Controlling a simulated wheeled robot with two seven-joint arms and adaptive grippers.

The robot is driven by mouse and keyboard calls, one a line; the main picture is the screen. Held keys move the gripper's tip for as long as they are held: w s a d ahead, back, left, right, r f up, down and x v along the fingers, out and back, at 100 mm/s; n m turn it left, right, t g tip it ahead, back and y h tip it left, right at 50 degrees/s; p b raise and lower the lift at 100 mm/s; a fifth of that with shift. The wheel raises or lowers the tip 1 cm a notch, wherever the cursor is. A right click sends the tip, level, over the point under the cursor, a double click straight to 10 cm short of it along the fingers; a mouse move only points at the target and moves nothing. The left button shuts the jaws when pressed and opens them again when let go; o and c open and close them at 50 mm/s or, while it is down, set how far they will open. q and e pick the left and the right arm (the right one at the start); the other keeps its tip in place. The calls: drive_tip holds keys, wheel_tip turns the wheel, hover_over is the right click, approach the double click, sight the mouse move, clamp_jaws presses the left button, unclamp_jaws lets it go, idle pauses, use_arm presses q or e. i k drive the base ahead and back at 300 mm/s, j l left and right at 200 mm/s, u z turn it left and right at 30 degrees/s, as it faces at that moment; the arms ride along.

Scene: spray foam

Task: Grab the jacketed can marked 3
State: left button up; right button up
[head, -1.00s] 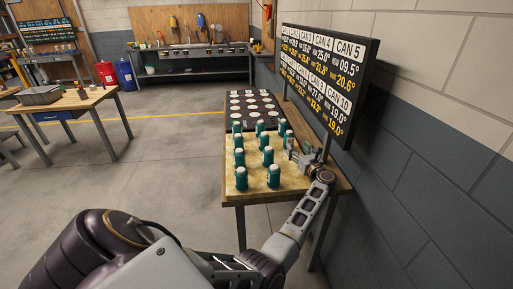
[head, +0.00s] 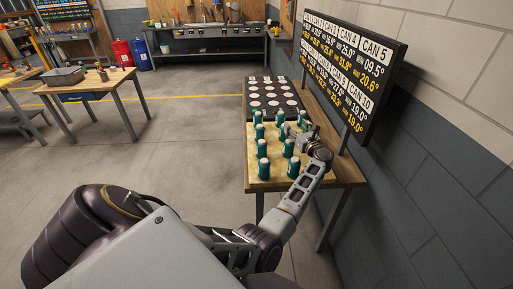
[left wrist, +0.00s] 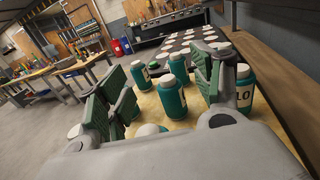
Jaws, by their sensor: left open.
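Several teal jacketed cans with white lids stand upright on the tan mat (head: 276,182) of the table. In the left wrist view, one can (left wrist: 170,99) stands between and beyond my fingers, with others (left wrist: 138,76) behind it. The can marked 10 (left wrist: 244,92) stands just right of my right finger. A white lid (left wrist: 150,130) shows low between the fingers, close to the palm. I cannot make out a 3 on any can. My left gripper (left wrist: 160,88) is open and empty among the cans; it also shows at the table's right side in the head view (head: 297,133).
A black board with white round spots (head: 270,98) lies at the table's far end. A sign with can numbers and temperatures (head: 350,70) stands along the right edge, close to my arm. Open floor lies left of the table.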

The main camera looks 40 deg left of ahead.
sight(261, 145)
drive_tip(key=l+u, duration=0.1)
drive_tip(key=u, duration=0.55)
drive_tip(key=i+l+u, duration=0.1)
drive_tip(key=u, duration=0.65)
